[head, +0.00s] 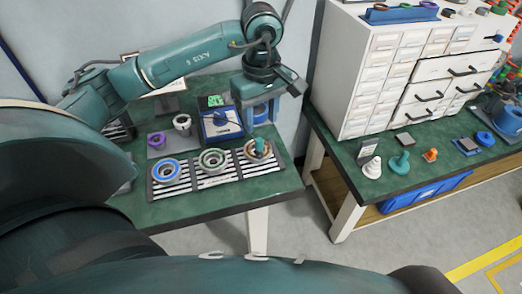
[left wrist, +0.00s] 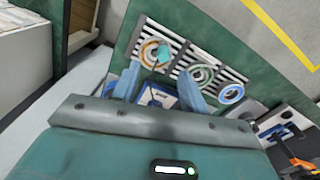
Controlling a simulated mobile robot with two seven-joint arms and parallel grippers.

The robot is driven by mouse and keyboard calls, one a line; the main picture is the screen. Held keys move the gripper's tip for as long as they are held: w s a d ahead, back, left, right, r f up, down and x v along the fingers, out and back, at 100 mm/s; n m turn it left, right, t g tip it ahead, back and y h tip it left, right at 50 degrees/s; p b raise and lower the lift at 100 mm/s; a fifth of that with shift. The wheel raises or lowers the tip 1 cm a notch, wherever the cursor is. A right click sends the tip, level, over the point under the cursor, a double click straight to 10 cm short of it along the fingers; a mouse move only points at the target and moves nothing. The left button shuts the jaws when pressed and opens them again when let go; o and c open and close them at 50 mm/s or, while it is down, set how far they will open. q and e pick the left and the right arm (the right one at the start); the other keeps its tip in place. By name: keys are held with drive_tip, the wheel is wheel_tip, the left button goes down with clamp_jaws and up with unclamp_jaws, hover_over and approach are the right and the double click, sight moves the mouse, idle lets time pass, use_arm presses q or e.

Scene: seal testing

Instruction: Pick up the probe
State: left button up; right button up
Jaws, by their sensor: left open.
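A small teal piece that looks like the probe (head: 259,146) stands in the tan-orange ring (head: 250,155) on the rightmost slatted plate. It also shows in the left wrist view (left wrist: 163,55), beyond my fingertips. My left gripper (head: 262,120) points down just behind and above this ring. Its two blue fingers are apart with nothing between them, and they also show in the left wrist view (left wrist: 160,86). The fingers do not appear to touch the probe. My right gripper is in neither view.
A green-grey ring (head: 212,160) and a blue ring (head: 166,171) sit on the other slatted plates. A blue box (head: 220,125) stands behind them, close to my left gripper. A white drawer cabinet (head: 385,70) stands on the right bench, across a gap.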

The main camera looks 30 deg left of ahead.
sight(259, 139)
use_arm(q)
wheel_tip(259, 139, down, 2)
drive_tip(key=shift+f, duration=0.25)
drive_tip(key=f, duration=0.3)
drive_tip(key=f+p, duration=0.1)
drive_tip(key=f, duration=0.1)
drive_tip(key=shift+s+a, duration=0.1)
drive_tip(key=shift+s, duration=0.2)
clamp_jaws()
